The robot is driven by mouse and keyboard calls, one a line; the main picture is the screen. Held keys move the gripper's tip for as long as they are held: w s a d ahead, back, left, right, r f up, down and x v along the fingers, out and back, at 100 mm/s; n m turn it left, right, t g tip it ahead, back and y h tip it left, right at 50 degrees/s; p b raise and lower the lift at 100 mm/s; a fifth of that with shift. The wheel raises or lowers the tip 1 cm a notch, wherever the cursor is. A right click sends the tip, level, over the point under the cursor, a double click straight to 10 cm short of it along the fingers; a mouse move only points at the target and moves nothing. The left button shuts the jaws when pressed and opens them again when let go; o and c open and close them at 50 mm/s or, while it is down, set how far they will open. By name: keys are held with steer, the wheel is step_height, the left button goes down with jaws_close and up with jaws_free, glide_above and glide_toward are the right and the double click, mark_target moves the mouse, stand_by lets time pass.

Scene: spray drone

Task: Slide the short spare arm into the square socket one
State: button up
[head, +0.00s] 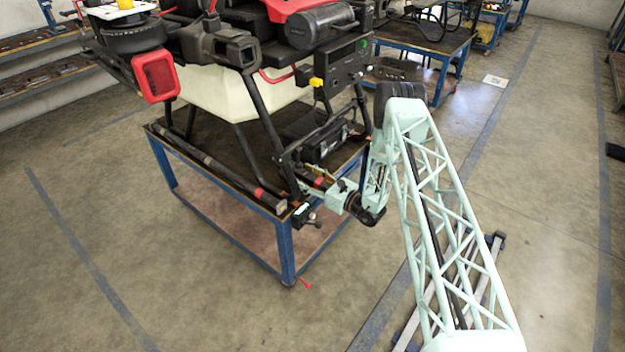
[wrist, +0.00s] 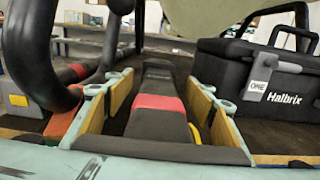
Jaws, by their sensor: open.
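A dark bar with a red band (wrist: 158,103), which looks like the short spare arm, lies lengthwise between my fingers in the wrist view. My gripper (wrist: 158,92) is open, with one tan-padded finger on each side of the bar. Gaps show beside it, and I cannot tell whether either pad touches. In the head view my gripper (head: 318,181) is low over the front corner of the blue-framed table (head: 284,236), beside the drone's leg. I cannot make out a square socket.
The black Halbrix case (wrist: 285,75) stands close to the right of my gripper; it also shows in the head view (head: 325,148). A thick black tube (wrist: 32,50) curves close on the left. The drone's pale tank (head: 235,92) hangs above. The floor in front of the table is clear.

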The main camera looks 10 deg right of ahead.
mark_target(326, 187)
steer(key=shift+w+a+r, duration=0.4)
steer(key=shift+a+r, duration=0.05)
steer(key=shift+r, duration=0.05)
steer(key=shift+c, duration=0.2)
steer(key=c, duration=1.4)
steer(key=o, duration=1.3)
steer(key=shift+c, duration=0.2)
steer(key=shift+s, duration=0.2)
steer(key=shift+s+d+f, duration=0.2)
steer(key=shift+s+f, duration=0.05)
steer(key=shift+s, duration=0.2)
steer(key=v, duration=1)
steer(key=shift+w+d+f, duration=0.15)
steer(key=shift+d+f, duration=0.05)
steer(key=shift+v, duration=1)
